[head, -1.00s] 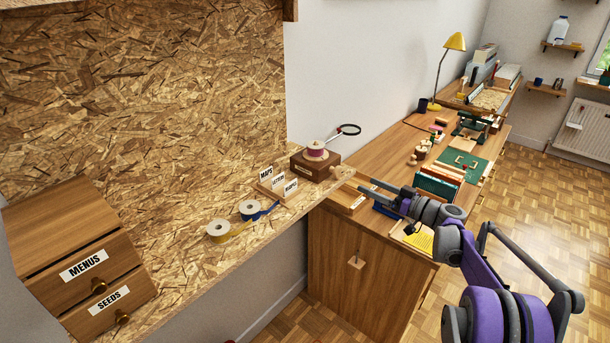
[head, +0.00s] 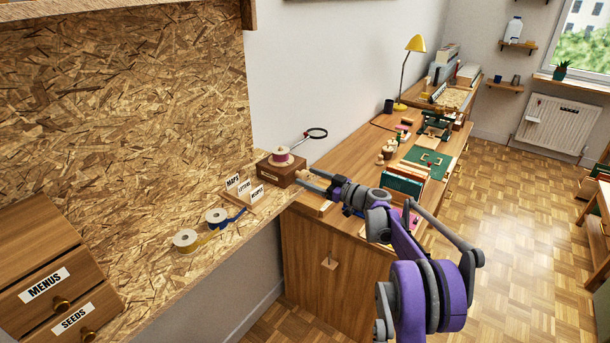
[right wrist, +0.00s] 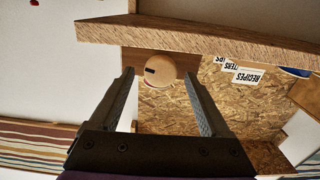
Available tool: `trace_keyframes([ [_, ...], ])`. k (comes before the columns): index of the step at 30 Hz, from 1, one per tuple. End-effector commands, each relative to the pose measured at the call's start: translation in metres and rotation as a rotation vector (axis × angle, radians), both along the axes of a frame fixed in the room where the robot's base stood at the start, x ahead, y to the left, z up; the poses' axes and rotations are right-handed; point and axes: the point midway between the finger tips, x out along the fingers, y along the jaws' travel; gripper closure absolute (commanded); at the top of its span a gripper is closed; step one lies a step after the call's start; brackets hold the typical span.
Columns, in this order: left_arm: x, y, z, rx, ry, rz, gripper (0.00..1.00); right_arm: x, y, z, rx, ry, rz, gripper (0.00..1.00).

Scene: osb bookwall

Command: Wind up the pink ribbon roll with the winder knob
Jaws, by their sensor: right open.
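The pink ribbon roll (head: 281,159) sits on top of a dark wooden winder box (head: 275,174) on the OSB shelf. The round wooden winder knob (head: 301,175) sticks out of the box's right side. In the right wrist view the knob (right wrist: 160,69) shows end-on, with a dark slot, in the gap between the fingertips. My right gripper (head: 306,179) is open, its fingers pointing at the knob from the right. I cannot tell whether the fingertips reach around the knob. My left gripper is not in view.
A card holder (head: 262,205) stands in front of the box, with blue (head: 217,216) and yellow (head: 187,238) tape rolls nearer. A magnifier (head: 316,133) rises behind the box. The wooden desk (head: 330,225) with books (head: 403,180) lies right. A shelf board (right wrist: 200,36) crosses the wrist view.

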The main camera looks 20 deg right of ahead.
Motion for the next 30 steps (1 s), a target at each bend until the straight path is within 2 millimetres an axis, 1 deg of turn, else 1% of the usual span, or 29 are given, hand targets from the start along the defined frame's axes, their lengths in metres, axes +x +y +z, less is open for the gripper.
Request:
trace_keyframes([
  [1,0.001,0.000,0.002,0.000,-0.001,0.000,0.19,0.006,0.004,0.001,0.000,-0.001,0.002,0.19],
  [6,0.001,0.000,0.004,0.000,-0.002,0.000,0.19,0.016,0.009,0.000,0.000,0.000,0.000,0.19],
  [14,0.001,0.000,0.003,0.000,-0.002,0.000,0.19,0.017,0.010,0.000,0.000,0.000,0.000,0.19],
  [15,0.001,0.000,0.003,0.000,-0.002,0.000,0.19,0.017,0.010,0.000,0.001,0.001,0.000,0.21],
  [17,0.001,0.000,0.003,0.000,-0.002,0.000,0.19,0.017,0.010,0.000,0.001,0.001,0.000,0.32],
  [18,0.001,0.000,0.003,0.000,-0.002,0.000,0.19,0.017,0.010,0.000,0.001,0.001,0.000,0.39],
  [20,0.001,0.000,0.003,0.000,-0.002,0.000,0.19,0.017,0.010,0.000,0.001,0.001,0.000,0.50],
  [21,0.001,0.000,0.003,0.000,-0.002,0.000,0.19,0.017,0.010,0.000,0.001,0.001,0.000,0.57],
  [23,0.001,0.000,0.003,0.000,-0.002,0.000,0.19,0.017,0.010,0.000,0.001,0.001,0.000,0.68],
  [24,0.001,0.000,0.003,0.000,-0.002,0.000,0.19,0.017,0.010,0.000,0.001,0.001,0.000,0.75],
  [28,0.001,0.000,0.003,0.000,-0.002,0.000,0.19,0.017,0.010,0.000,0.001,0.001,0.000,0.98],
  [30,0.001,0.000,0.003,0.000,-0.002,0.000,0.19,0.017,0.010,0.000,0.001,0.001,0.000,1.00],
])
